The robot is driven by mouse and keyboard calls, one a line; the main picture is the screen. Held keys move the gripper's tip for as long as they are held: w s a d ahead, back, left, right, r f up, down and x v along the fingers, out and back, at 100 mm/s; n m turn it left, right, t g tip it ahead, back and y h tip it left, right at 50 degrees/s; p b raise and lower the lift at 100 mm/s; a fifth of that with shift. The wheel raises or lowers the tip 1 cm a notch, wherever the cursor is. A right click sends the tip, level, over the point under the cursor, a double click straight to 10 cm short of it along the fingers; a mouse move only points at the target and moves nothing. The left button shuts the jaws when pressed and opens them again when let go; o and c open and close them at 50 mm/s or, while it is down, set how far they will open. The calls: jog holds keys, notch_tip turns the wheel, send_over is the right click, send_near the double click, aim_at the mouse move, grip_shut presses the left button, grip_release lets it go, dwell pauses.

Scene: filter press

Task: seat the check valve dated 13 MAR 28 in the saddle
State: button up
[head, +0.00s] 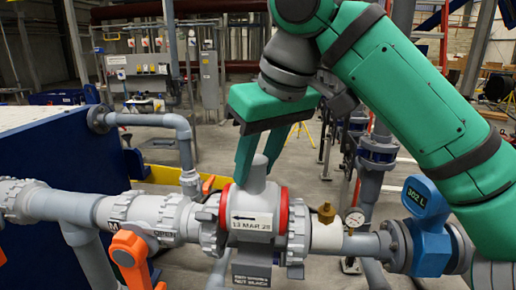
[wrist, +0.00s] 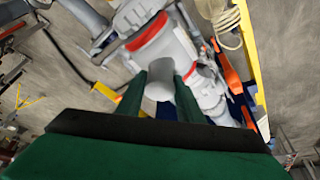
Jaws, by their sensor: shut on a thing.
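The check valve (head: 253,210) is a grey body with red end rings, a white label reading 13 MAR 28 and an arrow pointing left. It sits in line between the two grey union collars in the head view, upright, with its stub on top. My gripper (head: 259,162) reaches down from above and is shut on that stub. In the wrist view the valve (wrist: 172,46) lies beyond my gripper (wrist: 172,82), with the stub between the green fingers. The saddle (head: 251,268) shows below the valve, with a small sign; the contact between them is hidden.
An orange-handled valve (head: 133,259) is at the left of the line. At the right are a brass fitting (head: 326,212), a pressure gauge (head: 354,218) and a blue meter (head: 428,230). A dark blue tank (head: 50,150) stands behind left.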

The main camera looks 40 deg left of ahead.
aim_at(255, 185)
jog(key=shift+s+a+f, duration=0.1)
jog(key=shift+f, duration=1.95)
jog(key=o, duration=1.2)
jog(key=v, duration=1.1)
jog(key=shift+f, duration=0.1)
